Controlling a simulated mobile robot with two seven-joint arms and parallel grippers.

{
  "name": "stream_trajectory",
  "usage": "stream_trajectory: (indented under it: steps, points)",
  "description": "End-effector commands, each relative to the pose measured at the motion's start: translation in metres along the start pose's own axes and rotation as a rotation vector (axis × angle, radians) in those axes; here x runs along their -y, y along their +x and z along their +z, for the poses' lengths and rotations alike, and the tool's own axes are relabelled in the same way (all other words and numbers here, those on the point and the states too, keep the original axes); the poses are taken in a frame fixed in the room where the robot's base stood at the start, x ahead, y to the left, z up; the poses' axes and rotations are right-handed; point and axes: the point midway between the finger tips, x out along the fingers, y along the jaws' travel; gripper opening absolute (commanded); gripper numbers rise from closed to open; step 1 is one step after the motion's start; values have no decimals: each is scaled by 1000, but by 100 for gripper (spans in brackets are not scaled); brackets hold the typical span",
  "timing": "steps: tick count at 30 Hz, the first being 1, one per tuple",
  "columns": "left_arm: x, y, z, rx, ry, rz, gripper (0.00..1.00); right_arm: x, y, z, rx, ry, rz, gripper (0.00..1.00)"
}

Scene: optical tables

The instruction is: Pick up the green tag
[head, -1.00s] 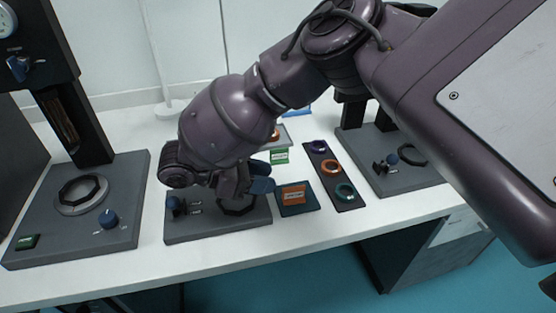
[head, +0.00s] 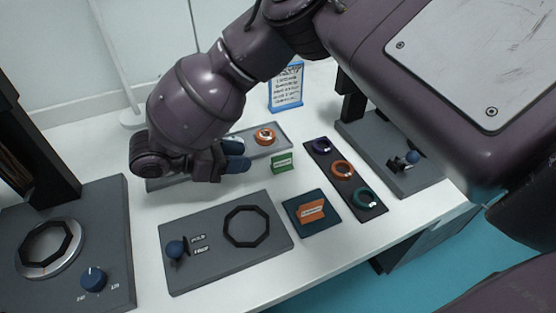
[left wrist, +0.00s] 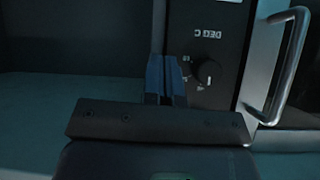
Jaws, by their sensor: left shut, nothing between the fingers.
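The green tag (head: 282,162) stands small and upright on the white table in the head view, in front of a grey tray. My right gripper (head: 236,156) is a little to the left of the tag, its blue fingers apart with nothing seen between them. The fingers point towards the tag and do not appear to touch it. My left gripper (left wrist: 166,78) shows only in the left wrist view, with its blue fingers together and empty, in front of a dark panel with a knob.
The grey tray (head: 275,138) holds an orange ring (head: 264,136). An orange tag (head: 312,210) lies on a dark blue pad (head: 327,226). A black strip (head: 352,183) with three rings is to the right. A grey plate (head: 205,270) with an octagonal ring lies in front.

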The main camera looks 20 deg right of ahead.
Motion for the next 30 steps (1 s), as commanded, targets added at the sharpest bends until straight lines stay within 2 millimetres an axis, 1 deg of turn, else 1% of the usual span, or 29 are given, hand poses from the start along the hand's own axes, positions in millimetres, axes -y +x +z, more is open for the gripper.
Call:
stream_trajectory:
  steps: [1,3,11,18,21,24,30]
  points:
    - [0,1,3,5,1,1,0,0,10,-3,0,-5,-3,36]
    - [0,2,4,6,1,1,0,0,18,-3,0,-5,-3,36]
    - [0,3,6,9,2,2,0,0,33,-2,-1,-2,0,36]
    - [-2,8,18,29,5,5,0,0,64,-5,-1,-7,-4,36]
    - [-2,10,20,31,5,6,0,0,74,-4,-1,-4,-3,36]
    - [-2,10,20,31,6,6,0,0,79,-2,-1,-2,0,36]
    - [0,9,16,25,7,4,0,0,80,-1,-1,0,1,36]
